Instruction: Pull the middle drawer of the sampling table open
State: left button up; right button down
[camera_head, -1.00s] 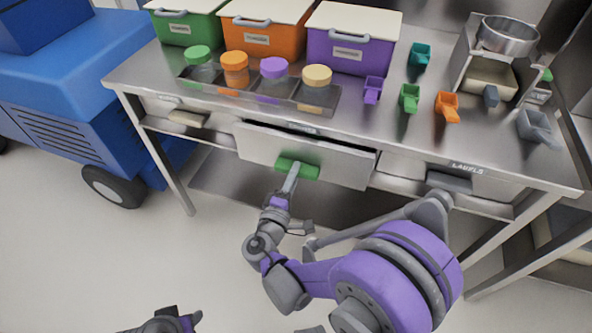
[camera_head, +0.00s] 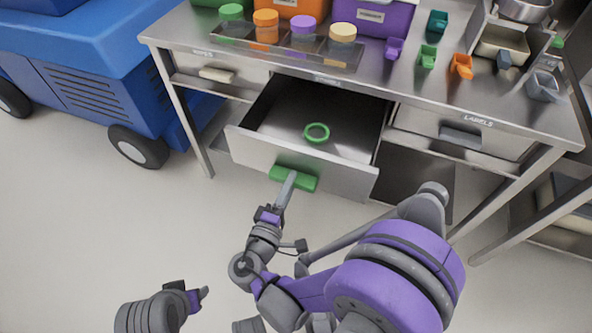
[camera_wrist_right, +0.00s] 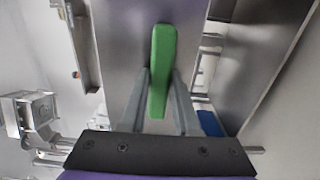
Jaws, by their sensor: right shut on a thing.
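The middle drawer (camera_head: 250,152) of the sampling table (camera_head: 400,85) stands well open, and its inside shows. A green ring (camera_head: 316,133) lies on the drawer floor. The drawer's green handle (camera_head: 308,183) is on the outside of its front. My right gripper (camera_head: 287,183) is shut on the green handle. In the right wrist view, the fingers of my right gripper (camera_wrist_right: 160,95) sit on both sides of the green handle (camera_wrist_right: 161,60). My left gripper (camera_head: 200,296) is low at the left, away from the table; its jaw state is unclear.
A left drawer (camera_head: 218,74) and a right drawer with a grey handle (camera_head: 461,138) are shut. Lidded jars in a tray (camera_head: 285,46), several scoops and coloured bins (camera_head: 372,16) stand on the table. A blue wheeled machine (camera_head: 85,85) is at left. The floor in front is clear.

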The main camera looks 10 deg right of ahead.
jog(key=shift+v, duration=1.1)
jog(key=c, duration=0.6)
grip_release()
jog(key=shift+c, duration=0.2)
jog(key=shift+s+a, duration=0.1)
jog(key=v, duration=1)
jog(key=shift+s+a+p, duration=0.15)
jog(key=shift+s+p, duration=0.05)
jog(key=shift+p, duration=0.2)
